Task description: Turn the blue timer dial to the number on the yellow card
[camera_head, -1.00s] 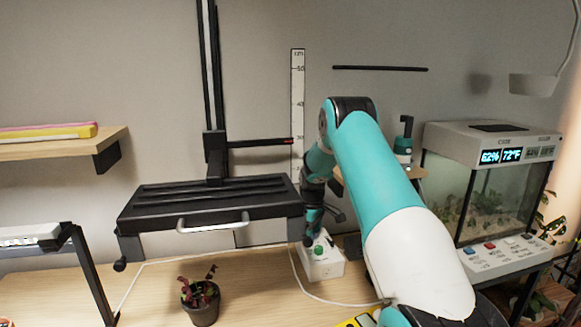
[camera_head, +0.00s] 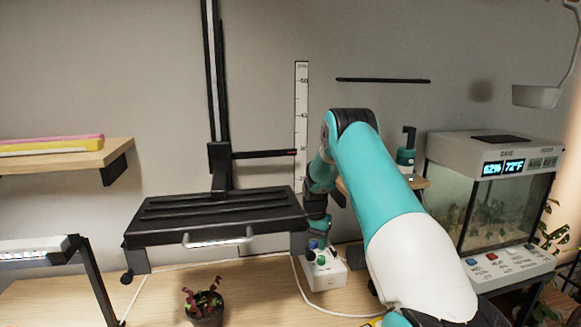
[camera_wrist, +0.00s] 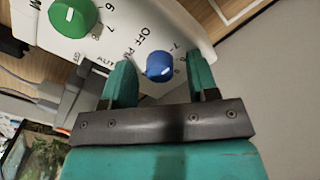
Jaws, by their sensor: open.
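The blue timer dial (camera_wrist: 160,67) sits on a white box (camera_head: 325,276) on the table, beside a green dial (camera_wrist: 73,17). In the head view the blue dial (camera_head: 313,244) is small, behind the green dial (camera_head: 321,260). My gripper (camera_wrist: 159,63) is open, with one finger on each side of the blue dial in the wrist view. A gap shows between the dial and each finger. "OFF" and some digits are printed around the dial; its pointer is not legible. A yellow edge (camera_head: 374,322) shows at the bottom of the head view, mostly hidden; no number is readable.
A black lamp panel (camera_head: 215,216) with a pale handle hangs left of the box. A potted plant (camera_head: 204,306) stands front left. A fish tank (camera_head: 490,200) and a white button panel (camera_head: 497,264) are at right. A white cable runs around the box.

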